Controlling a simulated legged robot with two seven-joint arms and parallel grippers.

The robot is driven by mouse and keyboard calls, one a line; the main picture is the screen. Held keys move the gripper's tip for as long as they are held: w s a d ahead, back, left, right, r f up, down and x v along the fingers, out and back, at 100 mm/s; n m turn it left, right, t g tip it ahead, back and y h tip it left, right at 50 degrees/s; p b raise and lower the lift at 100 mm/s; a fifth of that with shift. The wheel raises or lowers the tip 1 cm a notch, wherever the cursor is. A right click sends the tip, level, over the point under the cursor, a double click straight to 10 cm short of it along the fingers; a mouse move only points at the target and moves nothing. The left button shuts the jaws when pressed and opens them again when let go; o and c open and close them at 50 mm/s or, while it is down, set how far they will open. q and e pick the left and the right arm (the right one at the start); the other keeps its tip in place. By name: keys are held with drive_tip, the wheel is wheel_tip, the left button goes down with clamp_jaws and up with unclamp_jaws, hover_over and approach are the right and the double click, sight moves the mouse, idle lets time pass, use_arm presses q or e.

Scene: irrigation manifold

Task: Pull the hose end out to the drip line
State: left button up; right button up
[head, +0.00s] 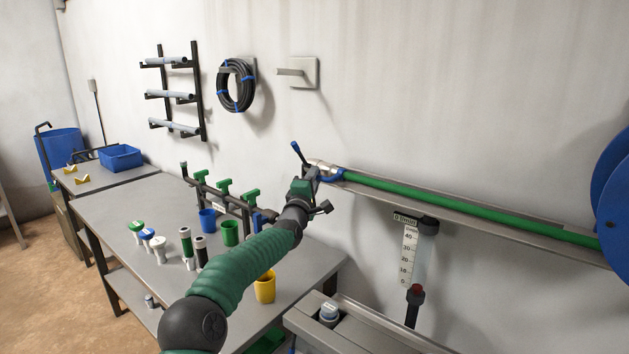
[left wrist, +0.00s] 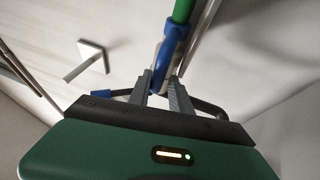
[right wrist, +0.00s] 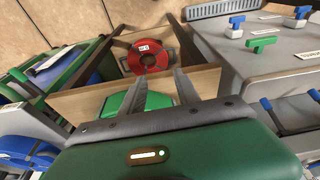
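The green hose (head: 450,202) runs straight along a grey wall channel, from the blue reel at the right to my left gripper. Its end has a blue collar (head: 332,175), also seen in the left wrist view (left wrist: 173,42). My left gripper (head: 308,180) is at this end at the channel's left end. My right gripper (right wrist: 160,75) is open and empty, seen only in the right wrist view. I cannot clearly identify the drip line.
The blue reel (head: 615,195) is at the right edge. A dark bar with a blue-tipped lever (head: 298,151) shows beside my left gripper. The grey bench (head: 120,210) holds a manifold with green valves (head: 224,187), cups and caps. A gauge tube (head: 424,255) hangs below the channel.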

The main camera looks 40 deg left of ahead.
use_arm(q)
drive_tip(key=shift+d+r, duration=0.2)
drive_tip(key=shift+d, duration=0.45)
drive_tip(key=shift+s+f, duration=0.15)
drive_tip(key=shift+s, duration=0.2)
drive_tip(key=b+v, duration=0.2)
drive_tip(key=v, duration=1.4)
use_arm(e)
drive_tip(key=shift+d+f, duration=0.25)
drive_tip(key=shift+f, duration=0.75)
use_arm(q)
drive_tip(key=shift+f, duration=0.15)
use_arm(e)
drive_tip(key=shift+s, duration=0.1)
